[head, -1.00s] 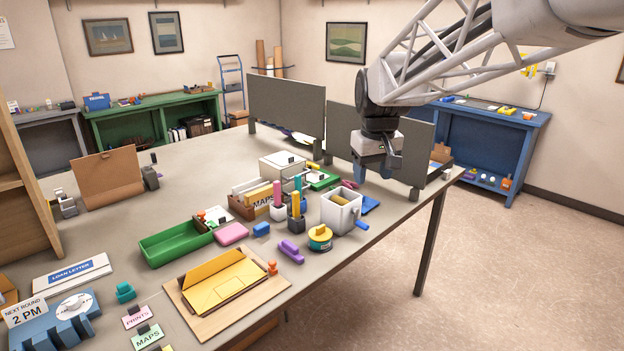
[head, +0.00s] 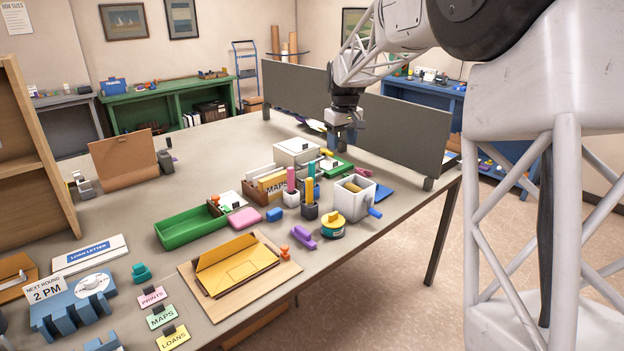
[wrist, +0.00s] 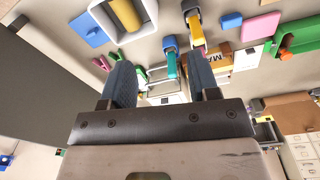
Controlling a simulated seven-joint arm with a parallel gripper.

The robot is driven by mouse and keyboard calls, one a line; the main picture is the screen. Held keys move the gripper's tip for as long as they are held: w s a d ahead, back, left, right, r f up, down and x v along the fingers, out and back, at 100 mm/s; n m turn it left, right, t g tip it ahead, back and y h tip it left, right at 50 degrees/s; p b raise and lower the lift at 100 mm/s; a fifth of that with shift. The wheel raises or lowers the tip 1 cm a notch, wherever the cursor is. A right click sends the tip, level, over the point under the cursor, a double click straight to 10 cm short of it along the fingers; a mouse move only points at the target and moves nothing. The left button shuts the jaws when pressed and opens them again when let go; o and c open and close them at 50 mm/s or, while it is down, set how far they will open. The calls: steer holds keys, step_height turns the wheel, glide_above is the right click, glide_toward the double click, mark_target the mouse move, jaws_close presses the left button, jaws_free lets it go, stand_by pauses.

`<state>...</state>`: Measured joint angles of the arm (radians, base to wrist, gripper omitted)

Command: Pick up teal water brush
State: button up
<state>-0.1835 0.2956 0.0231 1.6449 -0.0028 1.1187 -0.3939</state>
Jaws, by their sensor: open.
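The teal water brush appears to be the upright teal stick (wrist: 172,66) in a small grey holder in the wrist view. It shows between my finger tips in the picture, beyond them. My gripper (head: 342,146) is open and empty, pointing down above the table's back, behind the cups. Its two fingers also show apart in the wrist view (wrist: 158,62).
A pink stick (head: 291,180) stands in a white cup close by. A white crank box (head: 353,198), the MAPS card box (head: 259,196) and a white drawer box (head: 297,152) crowd around. A grey divider panel (head: 405,125) runs along the back. Table space at left is clearer.

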mark_target(312, 170)
steer(key=w+a+f, duration=0.3)
steer(key=w, duration=0.2)
steer(key=w+a+f+n, duration=0.1)
steer(key=w+a+f, duration=0.2)
steer(key=w+f, duration=0.1)
steer(key=w+a+f+n, duration=0.1)
steer(key=w+a+f, duration=0.2)
steer(key=w, duration=0.3)
steer(key=shift+w+a+f+g, duration=0.2)
steer(key=shift+a+f+g, duration=0.1)
steer(key=shift+a, duration=0.15)
steer(key=shift+f, duration=0.1)
steer(key=shift+f, duration=1.2)
steer(key=shift+f, duration=0.1)
steer(key=shift+w+f, duration=0.1)
steer(key=shift+f, duration=2.4)
steer(key=shift+c, duration=0.3)
steer(key=c, duration=0.9)
